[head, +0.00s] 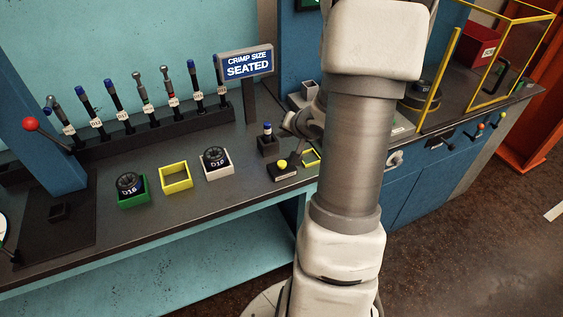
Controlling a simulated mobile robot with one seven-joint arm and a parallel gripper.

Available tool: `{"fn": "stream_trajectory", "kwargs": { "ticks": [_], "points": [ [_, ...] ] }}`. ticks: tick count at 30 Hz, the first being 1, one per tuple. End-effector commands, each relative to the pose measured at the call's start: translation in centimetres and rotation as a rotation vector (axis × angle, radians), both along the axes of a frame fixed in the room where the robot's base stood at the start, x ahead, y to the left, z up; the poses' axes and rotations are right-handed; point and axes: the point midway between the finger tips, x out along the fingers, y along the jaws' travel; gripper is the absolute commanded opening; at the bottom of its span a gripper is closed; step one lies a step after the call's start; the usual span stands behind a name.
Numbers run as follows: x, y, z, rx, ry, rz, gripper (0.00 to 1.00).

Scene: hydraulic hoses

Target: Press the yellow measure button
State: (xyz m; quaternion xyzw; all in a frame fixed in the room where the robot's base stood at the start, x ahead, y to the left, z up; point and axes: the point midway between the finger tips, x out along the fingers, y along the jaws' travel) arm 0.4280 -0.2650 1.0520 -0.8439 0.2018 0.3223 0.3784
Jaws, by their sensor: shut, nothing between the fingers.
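The yellow measure button (282,163) is a small round knob on top of a low black box (284,174) on the grey bench. It stands clear in the head view, just left of my arm. My gripper (289,122) shows partly from behind my arm, shut and empty. In the picture it is above the button and a little right of it, apart from it. Its exact height and distance from the button are hard to tell. A sign (246,63) on a post reads "CRIMP SIZE SEATED".
A black holder (268,145) with a short blue-capped hose piece stands just behind the button. Green (133,203), yellow (176,188) and white (232,167) square trays lie to the left. A rack (150,128) of several tagged hoses stands behind. A yellow-framed guard (455,62) is at right.

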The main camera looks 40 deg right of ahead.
Motion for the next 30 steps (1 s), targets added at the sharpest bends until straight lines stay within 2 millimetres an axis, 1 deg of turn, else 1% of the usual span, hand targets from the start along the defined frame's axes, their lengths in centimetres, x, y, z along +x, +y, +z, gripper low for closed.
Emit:
{"fn": "stream_trajectory", "kwargs": {
  "ticks": [8,30],
  "points": [
    [0.0,0.0,-1.2,-0.002,0.0,0.001,0.0],
    [0.0,0.0,-8.5,-0.001,0.001,0.0,0.0]
  ]
}}
